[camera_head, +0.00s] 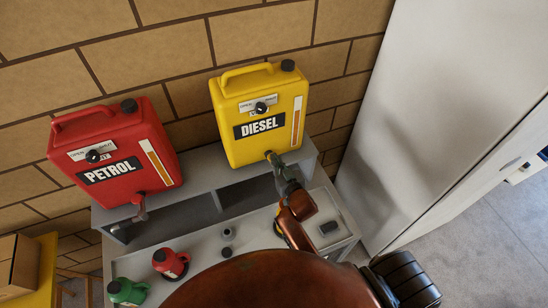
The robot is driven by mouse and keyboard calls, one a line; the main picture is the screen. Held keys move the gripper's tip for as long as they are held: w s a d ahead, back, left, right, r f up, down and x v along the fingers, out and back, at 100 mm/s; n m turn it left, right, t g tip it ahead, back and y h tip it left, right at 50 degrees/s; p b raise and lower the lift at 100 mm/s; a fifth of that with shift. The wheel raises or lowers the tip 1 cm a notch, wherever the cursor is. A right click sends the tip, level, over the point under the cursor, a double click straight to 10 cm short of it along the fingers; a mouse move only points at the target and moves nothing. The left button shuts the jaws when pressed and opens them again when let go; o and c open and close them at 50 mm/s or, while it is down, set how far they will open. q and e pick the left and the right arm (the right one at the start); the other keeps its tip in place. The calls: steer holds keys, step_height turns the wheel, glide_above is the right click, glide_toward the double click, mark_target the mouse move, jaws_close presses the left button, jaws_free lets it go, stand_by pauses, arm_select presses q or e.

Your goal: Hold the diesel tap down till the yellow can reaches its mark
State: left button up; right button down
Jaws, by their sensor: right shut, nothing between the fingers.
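The yellow diesel tank (240,146) stands on a raised grey shelf against the brick wall, with a black knob and a pale level strip on its front. Its tap is at the lower front edge, largely hidden by my right gripper (272,161). That gripper is shut with nothing between its fingers, its tips at the tap; I cannot tell whether they press it. A sliver of yellow (277,227) shows beside my right arm below the tap, perhaps the yellow can; its mark and fill level are hidden. My left gripper is out of view.
A red petrol tank (115,150) with its own tap (140,208) stands to the left. Small red (170,262) and green (127,291) cans stand on the grey bench below. A cardboard box (18,265) is far left; a tall white cabinet (440,100) bounds the right.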

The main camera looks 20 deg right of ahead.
steer(key=shift+s+f, duration=0.1)
steer(key=shift+f, duration=0.3)
stand_by(0.4)
step_height(320, 180, up, 5)
steer(key=p, duration=0.4)
steer(key=shift+f+p, duration=0.15)
steer(key=shift+p, duration=0.15)
steer(key=b+v, duration=0.3)
steer(key=v, duration=0.7)
